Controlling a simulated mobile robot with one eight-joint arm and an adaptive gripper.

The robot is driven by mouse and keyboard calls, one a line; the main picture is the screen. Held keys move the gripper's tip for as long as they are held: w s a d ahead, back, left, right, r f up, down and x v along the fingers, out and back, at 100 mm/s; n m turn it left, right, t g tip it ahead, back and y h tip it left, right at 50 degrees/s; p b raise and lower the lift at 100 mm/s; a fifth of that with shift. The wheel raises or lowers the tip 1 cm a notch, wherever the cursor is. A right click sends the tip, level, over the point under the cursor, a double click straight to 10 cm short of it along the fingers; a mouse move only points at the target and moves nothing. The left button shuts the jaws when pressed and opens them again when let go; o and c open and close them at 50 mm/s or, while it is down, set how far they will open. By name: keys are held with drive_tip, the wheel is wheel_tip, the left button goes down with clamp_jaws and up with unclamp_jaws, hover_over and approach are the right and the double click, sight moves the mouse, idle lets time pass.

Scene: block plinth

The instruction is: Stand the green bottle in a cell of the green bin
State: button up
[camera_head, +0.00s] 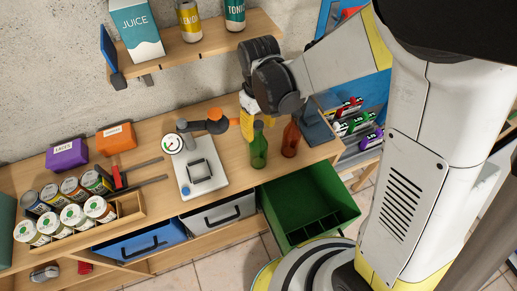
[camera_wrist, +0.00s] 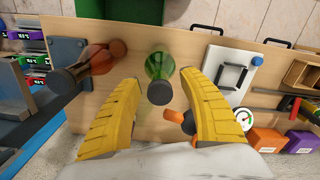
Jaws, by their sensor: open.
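The green bottle (camera_head: 259,148) stands upright on the wooden bench top near its front edge. In the wrist view the green bottle (camera_wrist: 160,72) shows from above, its dark cap (camera_wrist: 159,93) between my two yellow fingers. My gripper (camera_head: 249,118) is open above and behind the bottle, with no finger seen pressing on it. The green bin (camera_head: 330,186) is below the bench's front edge, pulled out like a drawer, with small divided cells (camera_head: 313,232) along its near side. Only a dark green part of the bin (camera_wrist: 120,10) shows at the top of the wrist view.
A brown bottle (camera_head: 291,139) stands close to the right of the green bottle. An orange-headed tool (camera_head: 214,121) and a white scale (camera_head: 201,171) are to the left. A shelf (camera_head: 200,46) with a juice carton hangs above. Blue (camera_head: 140,243) and grey (camera_head: 222,213) drawers are left of the bin.

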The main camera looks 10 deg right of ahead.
clamp_jaws()
